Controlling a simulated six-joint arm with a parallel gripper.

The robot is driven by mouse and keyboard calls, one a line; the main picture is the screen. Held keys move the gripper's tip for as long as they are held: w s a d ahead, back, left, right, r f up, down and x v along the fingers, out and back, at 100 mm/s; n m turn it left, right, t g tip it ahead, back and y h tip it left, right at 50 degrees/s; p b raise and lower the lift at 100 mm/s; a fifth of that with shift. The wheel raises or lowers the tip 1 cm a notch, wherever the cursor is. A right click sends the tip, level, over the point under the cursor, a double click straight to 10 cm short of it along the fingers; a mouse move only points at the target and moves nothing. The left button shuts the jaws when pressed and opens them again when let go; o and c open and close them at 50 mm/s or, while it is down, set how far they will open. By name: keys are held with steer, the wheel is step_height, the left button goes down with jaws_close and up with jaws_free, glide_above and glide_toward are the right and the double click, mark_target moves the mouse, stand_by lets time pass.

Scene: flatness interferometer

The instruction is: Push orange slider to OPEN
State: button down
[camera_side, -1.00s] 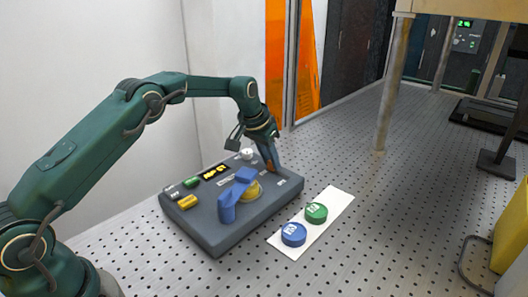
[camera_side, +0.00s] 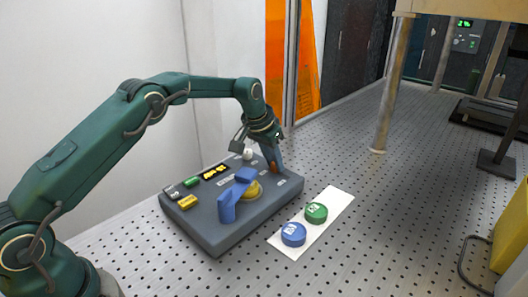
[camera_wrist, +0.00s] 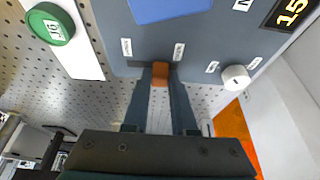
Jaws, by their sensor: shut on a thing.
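The orange slider (camera_wrist: 160,74) sits at the edge of the grey instrument box, between my gripper's two fingertips in the wrist view. My gripper (camera_wrist: 160,80) is shut on it. In the side view my gripper (camera_side: 272,162) reaches down to the back right end of the box (camera_side: 222,238), where a bit of orange shows at the fingers. Small white labels lie on either side of the slider, one at left (camera_wrist: 126,47) and one at right (camera_wrist: 178,51); their text is too small to read surely.
The box also carries a blue bridge-like part (camera_side: 236,194), a yellow dome (camera_side: 253,190), a white knob (camera_side: 247,154), green and yellow buttons and a yellow-lit display (camera_side: 214,172). Blue (camera_side: 293,234) and green (camera_side: 316,212) discs lie on a white strip beside it.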

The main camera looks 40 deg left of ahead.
mark_target(290, 176)
steer(key=shift+d+r, duration=0.1)
steer(key=shift+d, duration=1.9)
steer(key=c, duration=0.7)
jaws_free()
steer(key=shift+s+r, duration=0.1)
steer(key=shift+r, duration=0.1)
steer(key=shift+v, duration=2.35)
